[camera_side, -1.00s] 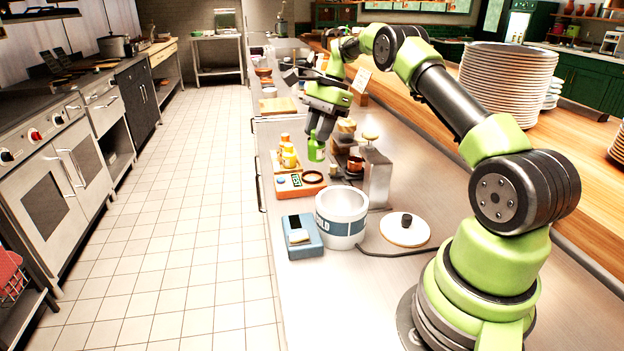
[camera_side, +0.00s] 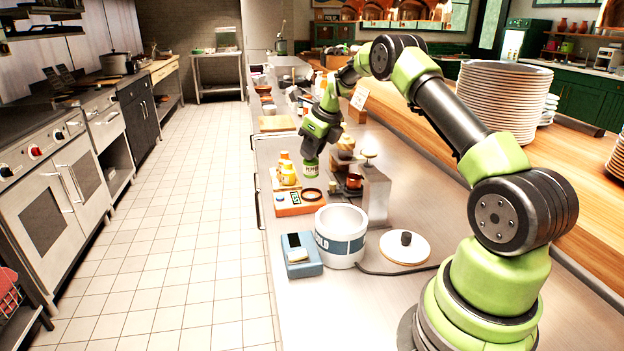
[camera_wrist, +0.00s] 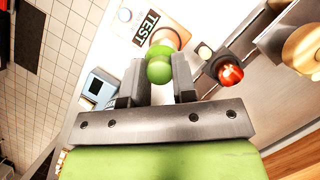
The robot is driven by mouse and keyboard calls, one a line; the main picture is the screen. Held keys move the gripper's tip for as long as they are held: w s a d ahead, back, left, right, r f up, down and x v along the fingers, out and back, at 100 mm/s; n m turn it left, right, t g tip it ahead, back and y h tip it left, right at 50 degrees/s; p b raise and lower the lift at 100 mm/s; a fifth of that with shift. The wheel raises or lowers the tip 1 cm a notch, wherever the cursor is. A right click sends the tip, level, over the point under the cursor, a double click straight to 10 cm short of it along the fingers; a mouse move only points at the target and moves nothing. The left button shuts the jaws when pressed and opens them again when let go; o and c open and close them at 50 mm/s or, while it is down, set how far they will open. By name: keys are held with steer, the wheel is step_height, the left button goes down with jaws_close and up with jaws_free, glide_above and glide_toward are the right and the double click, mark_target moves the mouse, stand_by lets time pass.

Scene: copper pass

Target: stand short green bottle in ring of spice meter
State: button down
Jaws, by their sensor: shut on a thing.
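The short green bottle (camera_side: 310,171) hangs upright below my gripper (camera_side: 310,158), which is shut on its upper part. In the wrist view the bottle (camera_wrist: 158,71) shows from above between my two fingers. The spice meter (camera_side: 289,209) is an orange box with a small display on the counter. Its dark ring (camera_side: 311,194) is at its right side, just below and slightly nearer the camera than the bottle. In the wrist view the meter's TEST display (camera_wrist: 147,27) is visible, and the bottle covers much of the ring. The bottle appears above the ring, not in it.
Yellow-orange bottles (camera_side: 287,174) stand just behind the meter. A grey metal stand (camera_side: 376,194) and a small copper-coloured pot (camera_side: 354,182) are to the right.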

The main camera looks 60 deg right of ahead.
mark_target(313, 170)
steer(key=shift+f, duration=2.95)
steer(key=shift+f, duration=0.15)
steer(key=c, duration=0.9)
jaws_free()
